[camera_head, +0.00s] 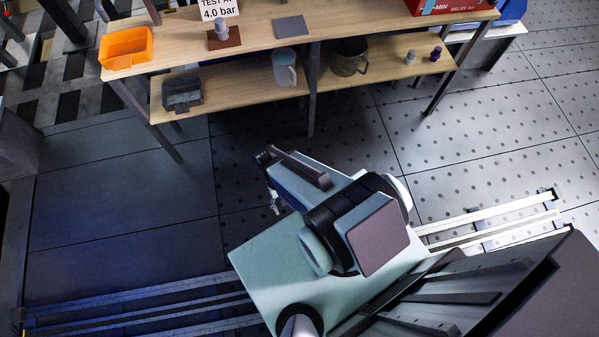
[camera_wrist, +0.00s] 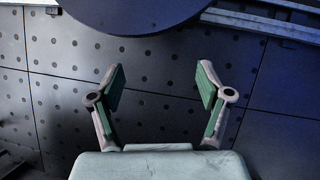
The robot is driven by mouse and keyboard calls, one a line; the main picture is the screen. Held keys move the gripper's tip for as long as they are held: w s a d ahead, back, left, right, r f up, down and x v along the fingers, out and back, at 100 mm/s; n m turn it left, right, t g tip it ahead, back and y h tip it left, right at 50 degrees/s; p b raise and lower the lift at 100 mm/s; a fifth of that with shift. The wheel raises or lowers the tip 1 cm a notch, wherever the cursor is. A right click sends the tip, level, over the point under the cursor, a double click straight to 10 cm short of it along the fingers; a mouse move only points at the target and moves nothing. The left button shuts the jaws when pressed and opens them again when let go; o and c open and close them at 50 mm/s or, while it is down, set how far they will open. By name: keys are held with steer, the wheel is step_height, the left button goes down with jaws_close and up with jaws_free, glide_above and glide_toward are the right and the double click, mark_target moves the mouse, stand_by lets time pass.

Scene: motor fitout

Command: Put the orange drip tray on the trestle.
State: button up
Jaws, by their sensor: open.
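An orange open tray (camera_head: 126,47), which fits the drip tray, sits at the left end of the upper board of a wooden two-level table (camera_head: 255,50) in the head view. No separate stand that I can name as the trestle with certainty shows. My gripper (camera_wrist: 160,68) is open in the wrist view, with its two green-padded fingers apart and only floor between and beyond them. In the head view my arm is folded low in front of the table, well away from the orange tray.
The upper board also holds a peg on a brown plate (camera_head: 223,38), a grey square (camera_head: 291,27), a sign (camera_head: 217,9) and a red box (camera_head: 447,5). The lower board holds a dark block (camera_head: 182,94), a pale jug (camera_head: 284,68) and a metal mug (camera_head: 349,57). Floor before the table is clear.

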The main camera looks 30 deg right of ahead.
steer(key=s+n+g, duration=0.1)
steer(key=s+n, duration=0.1)
steer(key=s, duration=0.5)
steer(key=shift+d+f, duration=0.2)
steer(key=shift+d, duration=0.25)
stand_by(0.6)
